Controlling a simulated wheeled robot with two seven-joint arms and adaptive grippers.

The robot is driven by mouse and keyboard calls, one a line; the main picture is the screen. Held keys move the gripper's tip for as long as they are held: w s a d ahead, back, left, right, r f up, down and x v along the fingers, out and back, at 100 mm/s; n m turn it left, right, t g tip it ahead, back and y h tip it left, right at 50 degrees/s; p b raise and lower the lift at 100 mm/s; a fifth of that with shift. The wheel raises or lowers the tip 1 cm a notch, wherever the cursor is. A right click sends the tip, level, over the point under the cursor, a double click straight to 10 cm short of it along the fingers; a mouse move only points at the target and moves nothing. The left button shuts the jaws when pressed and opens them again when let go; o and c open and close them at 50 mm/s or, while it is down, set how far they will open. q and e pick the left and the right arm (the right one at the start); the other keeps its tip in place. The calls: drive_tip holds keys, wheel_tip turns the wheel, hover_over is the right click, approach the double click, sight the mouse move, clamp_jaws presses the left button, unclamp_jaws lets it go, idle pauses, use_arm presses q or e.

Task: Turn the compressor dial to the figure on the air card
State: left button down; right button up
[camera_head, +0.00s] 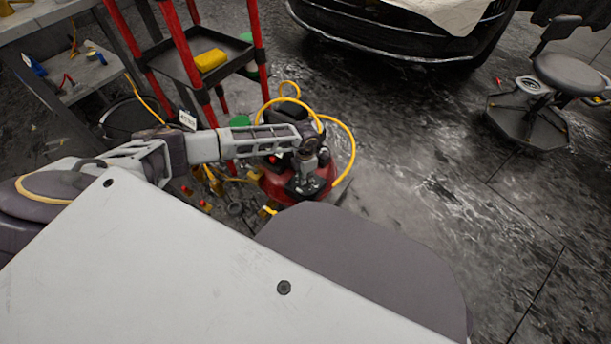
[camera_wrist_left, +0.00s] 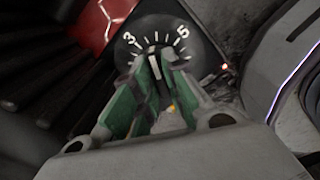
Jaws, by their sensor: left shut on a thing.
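The red compressor (camera_head: 272,184) stands on the floor below my outstretched left arm. In the left wrist view, its dark round dial (camera_wrist_left: 157,25) shows white ticks and the figures 3 and 5. My left gripper (camera_head: 303,184) points down at the compressor. In the left wrist view, its green-padded fingers (camera_wrist_left: 153,75) are shut on the dial knob (camera_wrist_left: 154,66). A white line on the knob points up, between 3 and 5. A small white card (camera_head: 187,120) hangs by the red-legged cart; its print is too small to read. My right gripper is not in view.
A yellow hose (camera_head: 350,150) loops around the compressor. A red-legged cart (camera_head: 185,68) with a yellow block (camera_head: 210,60) stands behind my left arm. A car (camera_head: 400,38) is at the back, a stool (camera_head: 572,75) at the right. The floor at right is mostly clear.

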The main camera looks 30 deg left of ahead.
use_arm(q)
drive_tip(key=shift+m, duration=1)
drive_tip(key=c, duration=1.5)
unclamp_jaws()
drive_tip(key=shift+o, duration=0.2)
wheel_tip(320, 180, up, 12)
